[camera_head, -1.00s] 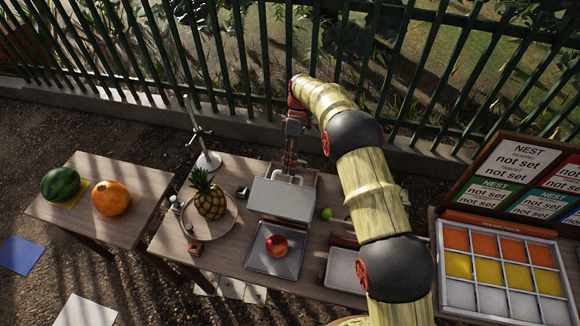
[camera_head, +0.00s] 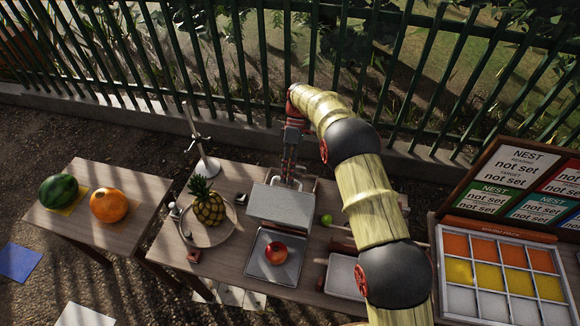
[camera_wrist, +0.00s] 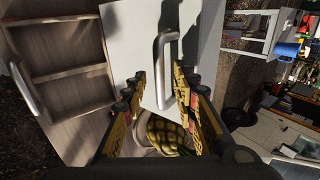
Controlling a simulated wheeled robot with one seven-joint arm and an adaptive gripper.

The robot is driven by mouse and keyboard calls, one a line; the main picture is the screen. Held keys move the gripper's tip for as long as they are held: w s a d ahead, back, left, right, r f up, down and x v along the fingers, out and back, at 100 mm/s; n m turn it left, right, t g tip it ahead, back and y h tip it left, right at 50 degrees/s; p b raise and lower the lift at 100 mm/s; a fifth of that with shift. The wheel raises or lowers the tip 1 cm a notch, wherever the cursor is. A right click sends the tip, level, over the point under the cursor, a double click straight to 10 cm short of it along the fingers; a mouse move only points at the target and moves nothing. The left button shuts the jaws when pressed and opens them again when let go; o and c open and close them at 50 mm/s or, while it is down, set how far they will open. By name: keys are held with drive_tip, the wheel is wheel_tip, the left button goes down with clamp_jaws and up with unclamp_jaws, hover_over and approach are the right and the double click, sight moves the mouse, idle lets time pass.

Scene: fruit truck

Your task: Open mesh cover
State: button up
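A light grey cover panel (camera_head: 281,205) stands near the back of the middle table in the head view; I cannot make out a mesh on it. It also shows in the wrist view as a pale panel (camera_wrist: 130,35) with a bent metal handle (camera_wrist: 159,60). My gripper (camera_wrist: 161,78) is open, with one finger on each side of the handle. I cannot tell whether either finger touches it. In the head view my gripper (camera_head: 290,178) is at the panel's back edge, and its fingertips are hard to make out.
A red fruit (camera_head: 276,252) lies in a metal tray (camera_head: 263,270) in front of the panel. A pineapple (camera_head: 208,208) stands on a round plate to the left, near a metal stand (camera_head: 208,166). A green fruit (camera_head: 326,219) is to the right. A wooden divided box (camera_wrist: 68,74) shows in the wrist view.

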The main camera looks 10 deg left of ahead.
drive_tip(key=v, duration=1.1)
drive_tip(key=shift+w, duration=0.3)
drive_tip(key=shift+r, duration=0.2)
